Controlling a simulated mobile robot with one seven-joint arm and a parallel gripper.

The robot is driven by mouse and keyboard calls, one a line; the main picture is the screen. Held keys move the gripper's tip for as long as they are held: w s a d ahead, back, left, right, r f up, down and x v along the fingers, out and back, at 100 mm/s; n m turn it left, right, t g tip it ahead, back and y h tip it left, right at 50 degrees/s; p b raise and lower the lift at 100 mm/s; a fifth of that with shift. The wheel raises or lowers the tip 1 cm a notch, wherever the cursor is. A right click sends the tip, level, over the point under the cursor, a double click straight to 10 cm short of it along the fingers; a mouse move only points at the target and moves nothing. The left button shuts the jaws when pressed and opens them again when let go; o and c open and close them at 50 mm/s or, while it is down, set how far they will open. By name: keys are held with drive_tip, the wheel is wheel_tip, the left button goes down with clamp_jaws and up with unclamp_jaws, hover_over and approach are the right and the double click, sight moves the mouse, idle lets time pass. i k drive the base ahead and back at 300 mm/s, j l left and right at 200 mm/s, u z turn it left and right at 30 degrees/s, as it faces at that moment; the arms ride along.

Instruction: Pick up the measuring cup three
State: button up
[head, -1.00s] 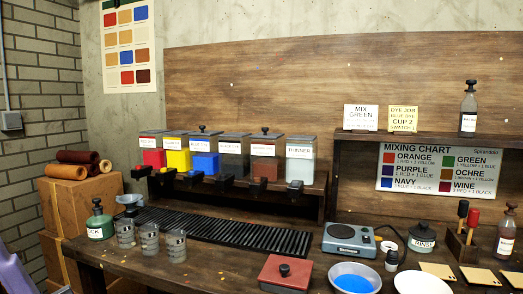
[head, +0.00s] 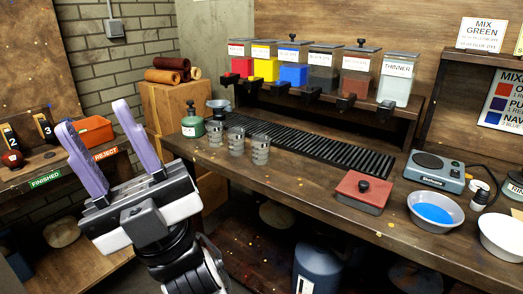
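Three clear measuring cups with dark bands stand upright in a row at the left front of the workbench: a left cup (head: 215,134), a middle cup (head: 236,141) and a right cup (head: 260,150). No number is readable on them, so I cannot tell which is three. My gripper (head: 94,118) has two purple fingers spread wide apart with nothing between them. It is at the left of the head view, left of the cups in the picture and apart from them.
A green bottle (head: 192,122) and a small funnel (head: 219,109) stand beside the cups. A black slatted rack (head: 320,148) lies behind them, below the dye dispensers (head: 292,72). A red-lidded box (head: 362,192) and a bowl of blue dye (head: 435,212) are to the right.

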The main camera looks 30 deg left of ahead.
sight(260, 144)
drive_tip(key=i+j, duration=0.1)
drive_tip(key=j, duration=0.7)
drive_tip(key=i+j+z, duration=0.1)
drive_tip(key=j, duration=0.75)
drive_tip(key=i+j, duration=0.1)
drive_tip(key=j, duration=0.7)
drive_tip(key=i+j, duration=0.1)
drive_tip(key=j, duration=0.7)
drive_tip(key=i+j+z, duration=0.1)
drive_tip(key=j, duration=0.15)
drive_tip(key=i, duration=0.45)
